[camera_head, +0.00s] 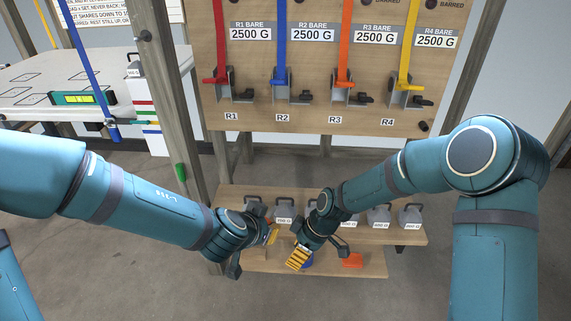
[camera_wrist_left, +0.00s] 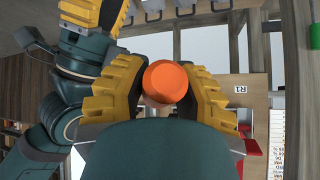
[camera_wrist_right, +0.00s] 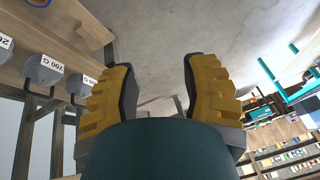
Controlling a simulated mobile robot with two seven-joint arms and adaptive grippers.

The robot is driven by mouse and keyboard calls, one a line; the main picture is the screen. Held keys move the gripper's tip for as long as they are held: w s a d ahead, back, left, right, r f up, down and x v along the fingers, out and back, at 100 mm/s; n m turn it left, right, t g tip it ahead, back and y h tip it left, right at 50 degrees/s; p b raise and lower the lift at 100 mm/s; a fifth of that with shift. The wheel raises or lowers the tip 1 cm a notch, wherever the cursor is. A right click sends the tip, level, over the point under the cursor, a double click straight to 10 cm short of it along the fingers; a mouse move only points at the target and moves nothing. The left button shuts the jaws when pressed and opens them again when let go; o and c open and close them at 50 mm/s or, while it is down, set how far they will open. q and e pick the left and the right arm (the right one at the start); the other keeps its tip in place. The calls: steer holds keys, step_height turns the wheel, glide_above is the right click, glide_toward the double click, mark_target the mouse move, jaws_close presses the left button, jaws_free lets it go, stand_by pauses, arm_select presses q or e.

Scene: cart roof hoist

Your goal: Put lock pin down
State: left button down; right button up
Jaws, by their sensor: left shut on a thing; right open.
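My left gripper (camera_wrist_left: 168,92) is shut on an orange round-ended piece, which I take to be the lock pin (camera_wrist_left: 166,80). Only its orange end shows clearly; the rest is hidden between the yellow finger pads. In the head view my left gripper (camera_head: 270,237) is over the low wooden shelves, left of my right gripper (camera_head: 298,257). The pin cannot be made out there. In the right wrist view my right gripper (camera_wrist_right: 160,88) is open, with nothing between its fingers.
The upper shelf (camera_head: 410,236) carries several grey labelled weights (camera_head: 380,217). On the lower shelf (camera_head: 330,268) lie an orange piece (camera_head: 352,260) and a blue piece (camera_head: 308,264), partly hidden. A wooden panel (camera_head: 300,118) with coloured straps stands behind. A table (camera_head: 30,90) is at left.

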steer(key=w+a+r+n+g+h, duration=0.1)
steer(key=w+a+r+n, duration=0.15)
steer(key=r+n, duration=0.85)
steer(key=w+a+r+n+g, duration=0.1)
steer(key=w+r+n, duration=0.2)
steer(key=r+n, duration=0.75)
steer(key=s+a+f+m, duration=0.3)
steer(key=f+m, duration=0.1)
steer(key=f, duration=0.3)
steer(key=shift+a, duration=0.3)
jaws_close()
arm_select(q)
steer(key=shift+d, duration=0.1)
steer(key=c, duration=0.7)
jaws_free()
